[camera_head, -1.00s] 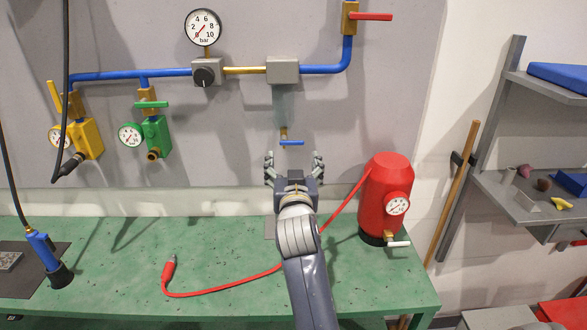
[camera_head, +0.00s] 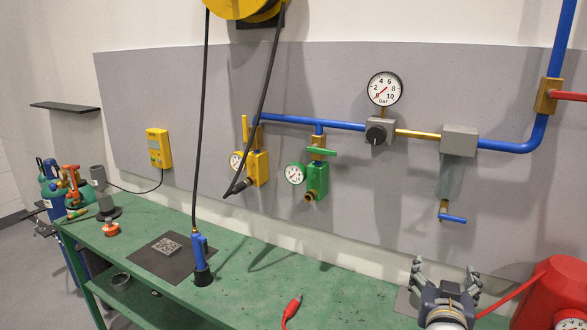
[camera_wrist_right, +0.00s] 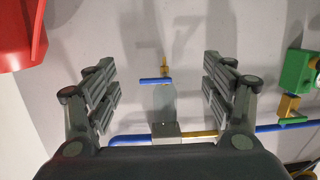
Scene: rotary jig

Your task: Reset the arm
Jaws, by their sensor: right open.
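My right gripper (camera_head: 443,281) is at the lower right of the head view, above the green bench and in front of the grey wall panel. In the right wrist view its two fingers (camera_wrist_right: 162,88) are spread wide with nothing between them. Past the fingers, a small brass valve with a blue lever (camera_wrist_right: 156,80) hangs below a grey box (camera_wrist_right: 165,131). In the head view this blue lever (camera_head: 452,218) is above the gripper, apart from it. My left gripper is not in view.
The green bench (camera_head: 250,290) carries a blue tool (camera_head: 201,262) on a dark mat (camera_head: 152,258), a red hose end (camera_head: 291,308) and a red tank (camera_head: 555,295) right of my gripper. Gauges, blue pipe (camera_head: 345,125) and valves line the panel. A black hose (camera_head: 199,120) hangs from a yellow reel (camera_head: 240,8).

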